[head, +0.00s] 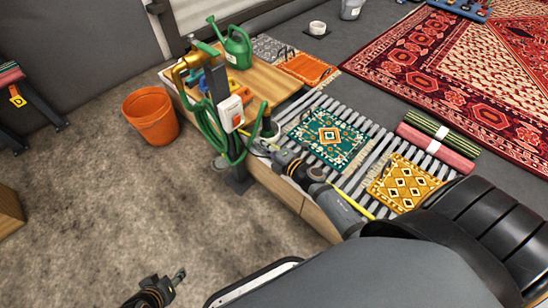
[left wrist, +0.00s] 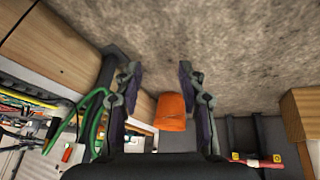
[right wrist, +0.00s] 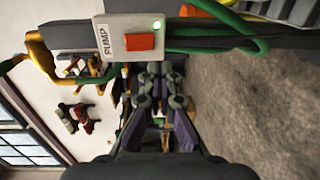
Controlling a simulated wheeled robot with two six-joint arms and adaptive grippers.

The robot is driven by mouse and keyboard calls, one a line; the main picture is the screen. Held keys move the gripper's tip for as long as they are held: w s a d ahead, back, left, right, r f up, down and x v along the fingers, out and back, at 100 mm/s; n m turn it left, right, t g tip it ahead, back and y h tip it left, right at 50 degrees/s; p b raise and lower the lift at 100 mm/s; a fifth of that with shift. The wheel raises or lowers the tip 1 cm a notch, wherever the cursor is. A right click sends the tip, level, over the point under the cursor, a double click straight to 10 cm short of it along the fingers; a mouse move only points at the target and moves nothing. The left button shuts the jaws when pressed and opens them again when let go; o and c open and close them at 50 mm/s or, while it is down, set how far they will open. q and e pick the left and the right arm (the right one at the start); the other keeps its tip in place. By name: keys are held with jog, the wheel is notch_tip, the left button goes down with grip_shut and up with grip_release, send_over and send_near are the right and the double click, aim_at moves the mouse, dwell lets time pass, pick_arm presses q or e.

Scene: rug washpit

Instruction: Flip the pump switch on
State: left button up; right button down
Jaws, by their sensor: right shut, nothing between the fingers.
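The pump switch is a white box marked PUMP with a red rocker (right wrist: 140,41), on a dark post with a green hose; the box (head: 231,113) also shows in the head view. A small green light (right wrist: 157,24) on it glows. I cannot tell which way the rocker is tilted. My right gripper (right wrist: 160,70) is shut and empty, its tips close to the box and just below it in the right wrist view; contact cannot be told. My left gripper (head: 180,275) is open and empty, low over the floor, away from the switch; its spread fingers show in the left wrist view (left wrist: 158,70).
The post carries a brass tap (head: 187,65) and looped green hose (head: 205,125). A green watering can (head: 235,47) stands on the wooden board behind it. An orange bucket (head: 151,115) stands on the floor. Small rugs lie on the slatted rack (head: 372,128). Floor at the left is mostly free.

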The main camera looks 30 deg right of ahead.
pick_arm(q)
jog(key=w, duration=0.1)
jog(key=w+r+t, duration=0.1)
jog(key=w+t, duration=0.1)
jog(key=w, duration=0.1)
jog(key=shift+a+r+b, duration=0.1)
jog(key=shift+r+b, duration=0.25)
pick_arm(e)
jog(key=v, duration=0.2)
jog(key=f+v, duration=0.1)
jog(key=v, duration=0.2)
